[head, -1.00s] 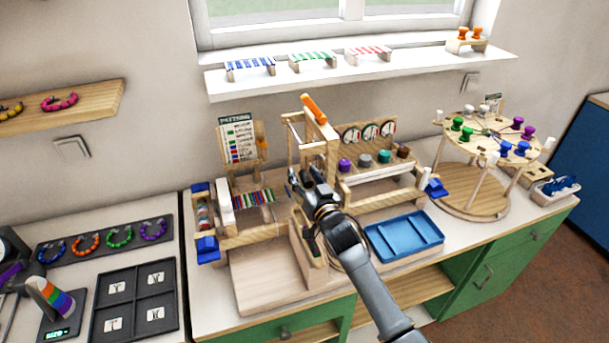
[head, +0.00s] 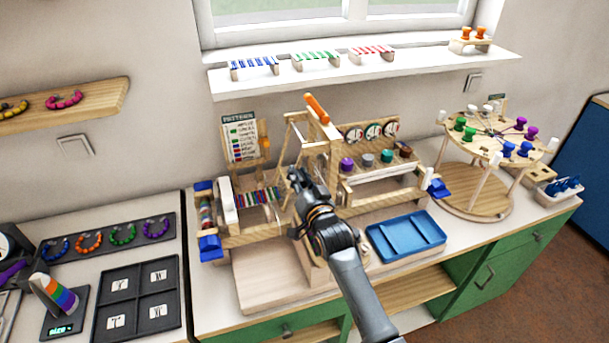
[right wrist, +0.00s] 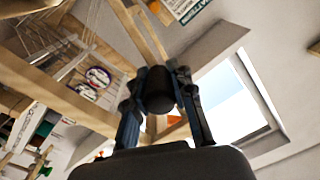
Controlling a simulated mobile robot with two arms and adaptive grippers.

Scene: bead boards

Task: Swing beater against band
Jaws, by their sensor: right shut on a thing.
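The wooden loom stands on the counter, with a striped band (head: 262,196) of colored threads lying across its left part. The beater (head: 284,143) is a light wooden swing frame hanging from the loom's upright; its lower end is tilted left, toward the band. My right gripper (head: 298,181) is at the beater's lower end, just right of the band. In the right wrist view its fingers (right wrist: 160,92) are shut around a dark rounded piece, which looks like the beater's grip. My arm hides part of the loom; I cannot tell whether beater and band touch. My left gripper is not in view.
A pattern card (head: 240,139) stands behind the band. A blue tray (head: 405,237) lies right of my arm. Dials and colored knobs sit on the loom's right part. A round peg stand (head: 475,200) is farther right. A black sorting tray (head: 137,300) is at left.

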